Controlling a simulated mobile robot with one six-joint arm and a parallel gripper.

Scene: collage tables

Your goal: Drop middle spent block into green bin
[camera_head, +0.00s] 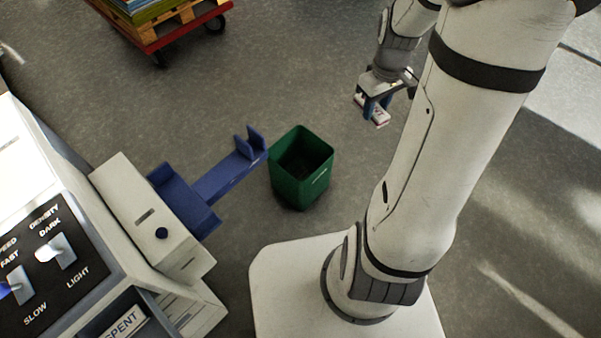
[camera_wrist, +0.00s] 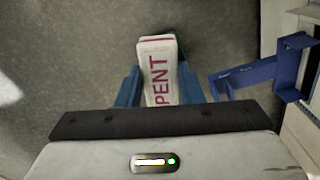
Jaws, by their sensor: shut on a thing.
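My gripper (camera_head: 377,103) is shut on a white spent block (camera_head: 381,117) with red edging, held in the air to the upper right of the green bin. In the wrist view the block (camera_wrist: 157,62) lies between the blue fingers (camera_wrist: 158,90), with red letters reading "PENT"; the rest of the word is hidden. The green bin (camera_head: 284,184) stands open on the floor, and its visible inside looks empty. In the wrist view a sliver of green (camera_wrist: 181,46) shows behind the block.
A red cart (camera_head: 178,36) with a pallet is at the top left. Floor between gripper and bin is clear.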

